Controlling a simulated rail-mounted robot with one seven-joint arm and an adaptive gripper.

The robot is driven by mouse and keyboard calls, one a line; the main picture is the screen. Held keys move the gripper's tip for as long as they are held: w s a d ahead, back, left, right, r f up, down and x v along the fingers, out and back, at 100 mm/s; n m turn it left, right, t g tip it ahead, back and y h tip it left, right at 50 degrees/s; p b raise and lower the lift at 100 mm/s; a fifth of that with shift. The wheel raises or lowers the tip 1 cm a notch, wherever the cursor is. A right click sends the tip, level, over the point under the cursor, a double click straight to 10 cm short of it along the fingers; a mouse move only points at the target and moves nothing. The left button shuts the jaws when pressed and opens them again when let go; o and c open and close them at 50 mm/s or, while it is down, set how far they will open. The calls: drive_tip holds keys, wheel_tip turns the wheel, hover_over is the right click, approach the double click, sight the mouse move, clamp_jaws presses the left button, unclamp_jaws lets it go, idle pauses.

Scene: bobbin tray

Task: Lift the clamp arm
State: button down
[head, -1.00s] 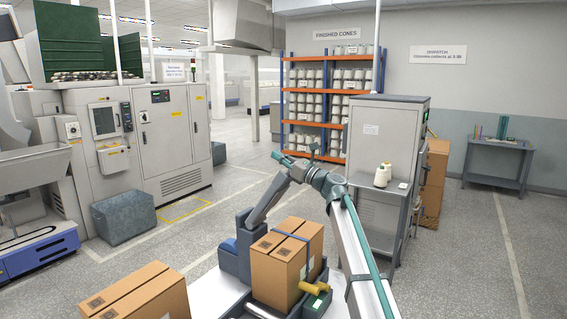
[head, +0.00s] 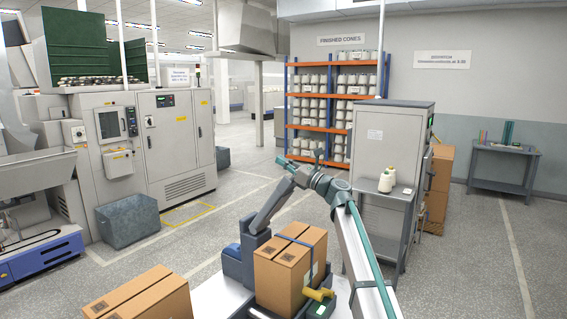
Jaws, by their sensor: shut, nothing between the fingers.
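I cannot make out a clamp arm in the head view; nothing there can be told as one with certainty. A bobbin tray is not recognisable either. A small grey side table (head: 374,195) stands right of the arm links, with pale yarn cones (head: 385,182) on it.
A strapped carton (head: 280,272) stands close at the bottom centre, another carton (head: 145,297) left of it. A tall grey cabinet (head: 386,145) stands right of centre. A grey bin (head: 128,220) is at left. A workbench (head: 503,166) stands far right.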

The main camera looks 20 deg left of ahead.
drive_tip(key=shift+a+f, duration=0.1)
drive_tip(key=shift+f, duration=0.1)
drive_tip(key=shift+s+d+f, duration=0.15)
drive_tip(key=shift+d+f, duration=0.05)
drive_tip(key=shift+d, duration=0.15)
drive_tip(key=b+v, duration=0.1)
drive_tip(key=v, duration=0.3)
drive_tip(key=s+d+r+b, duration=0.1)
drive_tip(key=d+r+b, duration=0.2)
drive_tip(key=d, duration=0.5)
drive_tip(key=shift+s+d+r, duration=0.15)
drive_tip(key=shift+d+r, duration=0.15)
drive_tip(key=shift+r, duration=0.25)
